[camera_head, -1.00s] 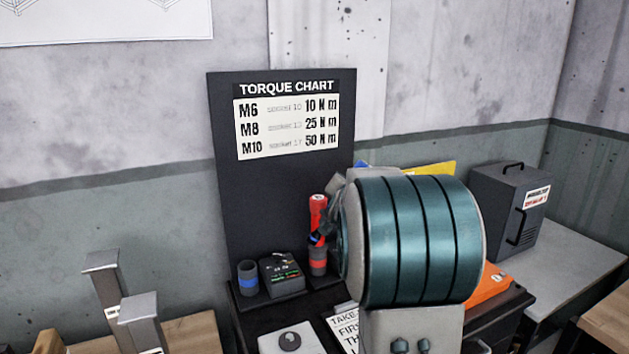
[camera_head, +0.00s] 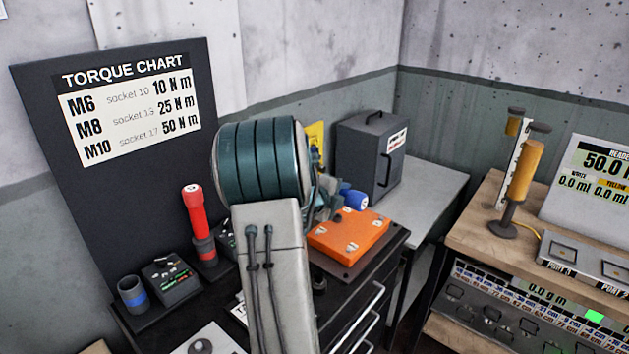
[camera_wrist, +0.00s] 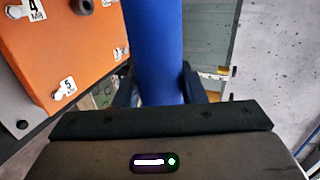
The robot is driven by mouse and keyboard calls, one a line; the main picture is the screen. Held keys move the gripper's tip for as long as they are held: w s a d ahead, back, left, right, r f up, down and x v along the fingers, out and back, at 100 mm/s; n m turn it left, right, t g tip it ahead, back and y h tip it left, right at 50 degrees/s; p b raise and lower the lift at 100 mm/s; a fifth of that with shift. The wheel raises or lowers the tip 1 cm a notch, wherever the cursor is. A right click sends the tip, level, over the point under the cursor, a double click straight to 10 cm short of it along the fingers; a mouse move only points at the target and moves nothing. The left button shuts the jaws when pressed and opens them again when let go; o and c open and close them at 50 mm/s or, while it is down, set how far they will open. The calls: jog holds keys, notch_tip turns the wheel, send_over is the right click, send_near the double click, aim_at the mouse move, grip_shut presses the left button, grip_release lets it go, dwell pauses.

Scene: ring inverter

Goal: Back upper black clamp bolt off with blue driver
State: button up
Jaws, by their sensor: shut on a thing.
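The blue driver (camera_head: 355,199) shows at the right of my arm in the head view. Its thick blue body (camera_wrist: 155,45) fills the upper middle of the wrist view. My gripper (camera_wrist: 158,90) is shut on it, one dark finger on each side. The driver's tip is out of view. An orange block (camera_head: 348,236) with several white tags lies just below the driver in the head view. In the wrist view the block (camera_wrist: 75,40) is at the left, tagged 4 M8 and 5. I cannot pick out the upper black clamp bolt.
A red driver (camera_head: 193,212) stands in its holder; the blue-banded holder (camera_head: 132,294) is empty. A dark grey case (camera_head: 370,155) stands behind the block. A yellow cylinder on a stand (camera_head: 522,170) is on the right bench. My arm hides part of the black cabinet top.

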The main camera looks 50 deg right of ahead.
jog(key=shift+s+d+m, duration=0.25)
jog(key=shift+s+m, duration=0.05)
jog(key=shift+s, duration=0.25)
